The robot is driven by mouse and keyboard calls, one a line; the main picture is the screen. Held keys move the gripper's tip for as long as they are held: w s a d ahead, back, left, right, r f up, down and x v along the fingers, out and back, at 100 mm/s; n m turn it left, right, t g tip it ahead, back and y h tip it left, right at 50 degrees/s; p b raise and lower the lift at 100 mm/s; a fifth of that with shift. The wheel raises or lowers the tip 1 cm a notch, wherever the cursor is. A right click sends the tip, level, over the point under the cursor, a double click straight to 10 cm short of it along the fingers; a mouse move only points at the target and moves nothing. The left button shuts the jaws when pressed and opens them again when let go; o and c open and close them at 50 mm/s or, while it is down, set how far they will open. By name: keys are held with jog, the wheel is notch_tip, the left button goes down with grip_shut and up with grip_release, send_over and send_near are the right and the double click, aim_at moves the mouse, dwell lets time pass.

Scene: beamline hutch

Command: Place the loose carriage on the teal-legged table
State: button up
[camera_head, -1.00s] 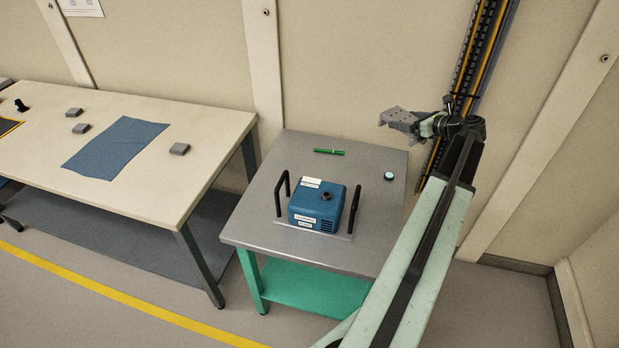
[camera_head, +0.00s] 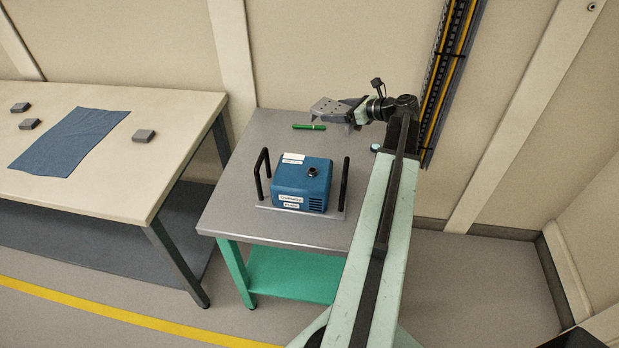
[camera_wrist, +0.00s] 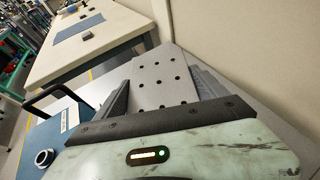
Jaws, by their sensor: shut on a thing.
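The loose carriage (camera_head: 328,107) is a light grey plate with several dark holes; it also shows in the wrist view (camera_wrist: 160,80). My gripper (camera_head: 352,113) is shut on it, with one dark finger on each side in the wrist view (camera_wrist: 160,92). The carriage appears held above the back part of the teal-legged table (camera_head: 232,206); its exact height is hard to tell. This table has a grey top and a teal lower shelf.
A blue box-shaped device (camera_head: 302,183) between black handles stands mid-table. A green pen (camera_head: 309,127) lies near the back, beneath the carriage in the picture. A small round item (camera_head: 376,147) sits by my arm. A cream table (camera_head: 180,130) with a blue cloth (camera_head: 70,142) stands left.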

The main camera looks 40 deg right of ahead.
jog(key=shift+w+a+f+y, duration=0.25)
jog(key=shift+a+f+y, duration=0.05)
jog(key=shift+a+f, duration=0.6)
jog(key=shift+w+a+r+n, duration=0.1)
jog(key=shift+w+a+n, duration=0.05)
jog(key=shift+a+n, duration=0.15)
notch_tip(320, 180, down, 10)
jog(key=b, duration=1)
jog(key=shift+d+b, duration=0.1)
jog(key=shift+b, duration=0.25)
jog(key=o, duration=2)
jog(key=shift+s+r+p, duration=0.25)
jog(key=shift+p, duration=0.2)
jog(key=p+v, duration=0.4)
jog(key=v, duration=0.6)
jog(key=shift+s+d+r, duration=0.15)
jog(key=shift+s+r, duration=0.05)
jog(key=shift+s, duration=0.1)
jog(key=shift+s+d, duration=0.1)
jog(key=shift+s, duration=0.3)
